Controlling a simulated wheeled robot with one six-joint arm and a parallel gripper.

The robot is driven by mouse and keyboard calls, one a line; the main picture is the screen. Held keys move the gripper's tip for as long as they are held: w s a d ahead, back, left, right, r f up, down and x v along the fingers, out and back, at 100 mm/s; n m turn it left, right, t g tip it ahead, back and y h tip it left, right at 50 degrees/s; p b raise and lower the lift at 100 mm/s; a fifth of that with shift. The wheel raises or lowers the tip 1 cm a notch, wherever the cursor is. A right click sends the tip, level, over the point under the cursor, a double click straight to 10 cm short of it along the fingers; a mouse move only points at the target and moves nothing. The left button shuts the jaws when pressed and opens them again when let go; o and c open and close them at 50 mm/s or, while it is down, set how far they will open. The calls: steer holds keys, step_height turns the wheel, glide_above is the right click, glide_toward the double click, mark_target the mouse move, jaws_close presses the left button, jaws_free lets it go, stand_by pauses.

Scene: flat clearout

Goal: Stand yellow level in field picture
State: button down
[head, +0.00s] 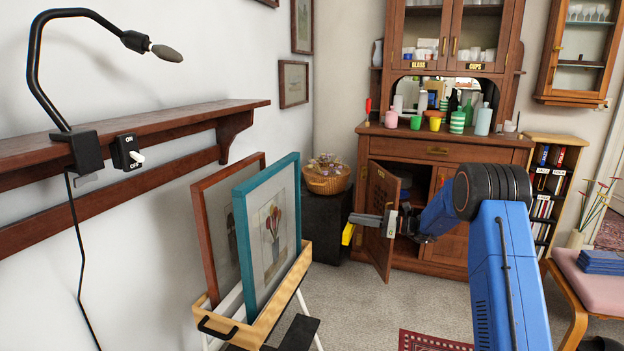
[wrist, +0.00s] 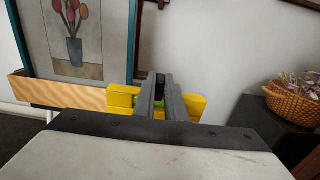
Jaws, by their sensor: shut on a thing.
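My gripper (head: 360,222) is shut on the yellow level (head: 347,235), in the air to the right of the picture rack. In the wrist view the dark fingers (wrist: 160,98) cross the middle of the level (wrist: 121,97); its yellow ends show on both sides, with a bit of green near the fingers. A teal-framed picture of tulips in a vase (head: 270,228) and a brown-framed picture (head: 217,250) stand in the light wooden rack (head: 262,325). The teal-framed one also shows in the wrist view (wrist: 75,55). I cannot tell which is the field picture.
A wall shelf (head: 150,125) with a lamp (head: 62,75) and switch (head: 127,152) is at left. A basket (head: 328,180) sits on a dark box behind my gripper. The cabinet's lower door (head: 381,215) stands open close by. Carpet (head: 350,300) is clear in front.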

steer(key=s+d+f+m+t+h, duration=0.2)
steer(key=s+d+f+t, duration=0.1)
steer(key=f, duration=0.8)
steer(key=s+d+f+m+t+h, duration=0.3)
steer(key=s+f, duration=0.5)
steer(key=f, duration=0.3)
steer(key=s+d+f+m+t+h, duration=0.3)
steer(key=s+d+f+t, duration=0.1)
steer(key=f, duration=0.7)
steer(key=shift+v, duration=1.25)
steer(key=shift+w+d+m+h, duration=0.15)
steer(key=shift+d+m+h, duration=0.05)
steer(key=shift+m+h, duration=0.1)
steer(key=shift+r, duration=0.1)
